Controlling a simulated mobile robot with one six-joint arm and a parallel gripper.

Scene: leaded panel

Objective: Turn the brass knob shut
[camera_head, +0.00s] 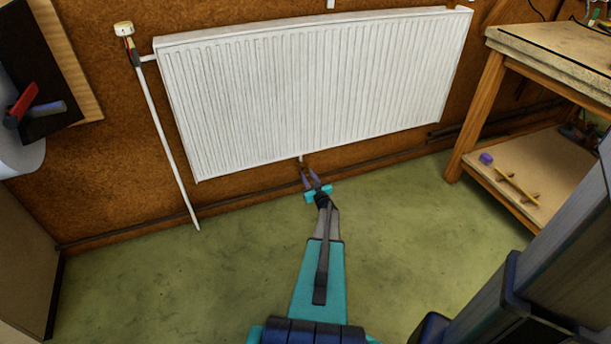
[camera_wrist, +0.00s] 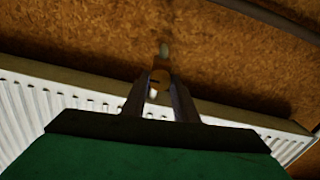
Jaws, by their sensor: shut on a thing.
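The brass knob (camera_wrist: 160,77) sits between the two fingertips of my gripper (camera_wrist: 159,84) in the wrist view. It shows a dark slot on its face. My gripper is shut on it. In the head view my gripper (camera_head: 307,176) reaches to just below the bottom edge of the white radiator (camera_head: 310,90), near a short pipe (camera_head: 301,158) that comes down from it. There the knob is small and mostly hidden by the fingers.
A white pipe (camera_head: 168,140) with a valve head (camera_head: 124,29) stands left of the radiator. A wooden workbench (camera_head: 555,45) with a lower shelf (camera_head: 550,195) is at the right. A dark pipe (camera_head: 130,233) runs low along the brown wall. The green floor (camera_head: 200,280) around my arm is clear.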

